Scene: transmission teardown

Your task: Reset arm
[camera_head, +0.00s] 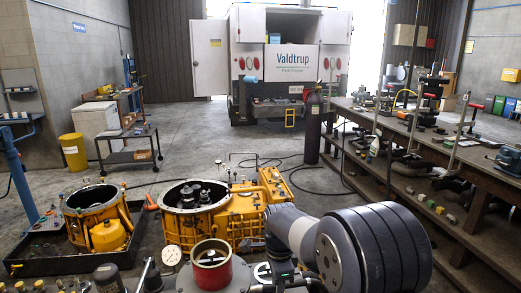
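My arm (375,250) shows at the bottom right, with a pale grey link and a large dark ribbed joint close to the camera. I cannot make out my gripper or its fingertips in this view. A yellow transmission housing (240,212) with an open round top stands just beyond and left of the arm. A second yellow housing (97,212) sits at the left on a dark tray (40,262).
A red-rimmed canister (211,265) and a dial gauge (171,255) are at the bottom. A long workbench (450,150) crowded with tools runs along the right. A cart (130,140) stands left. A white van (290,55) is at the back. Open floor (200,130) lies between, crossed by hoses.

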